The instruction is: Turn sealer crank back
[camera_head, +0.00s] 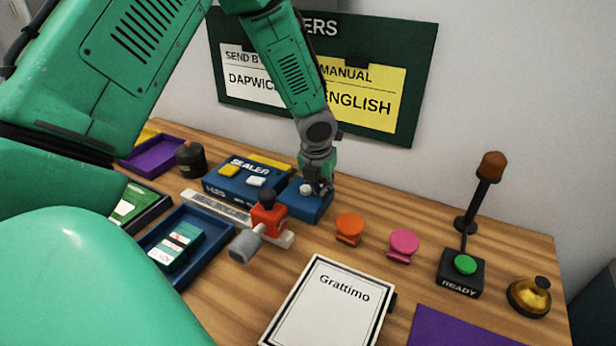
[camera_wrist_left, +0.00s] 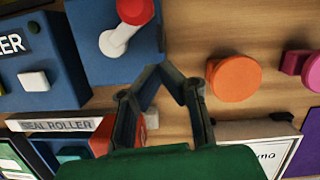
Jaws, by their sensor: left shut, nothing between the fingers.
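The blue sealer (camera_head: 222,186) stands at the back middle of the table, with its label, a yellow button and a white button on top. At its right end is a blue block (camera_head: 312,208). In the wrist view the sealer crank (camera_wrist_left: 114,42) is on this block (camera_wrist_left: 90,60): a white arm with a red knob. My left gripper (camera_head: 322,188) is over the block's right side in the head view and partly hides the crank. In the wrist view the fingers (camera_wrist_left: 170,78) are shut and empty, beside the block's edge and apart from the crank. My right gripper is not in view.
A seal roller bar (camera_head: 205,207) with a red carriage (camera_head: 268,218) and grey handle lies in front of the sealer. Orange (camera_head: 349,228) and pink (camera_head: 404,244) stamps stand to the right. A framed card (camera_head: 330,310) lies in front. A ready button (camera_head: 465,265) is farther right.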

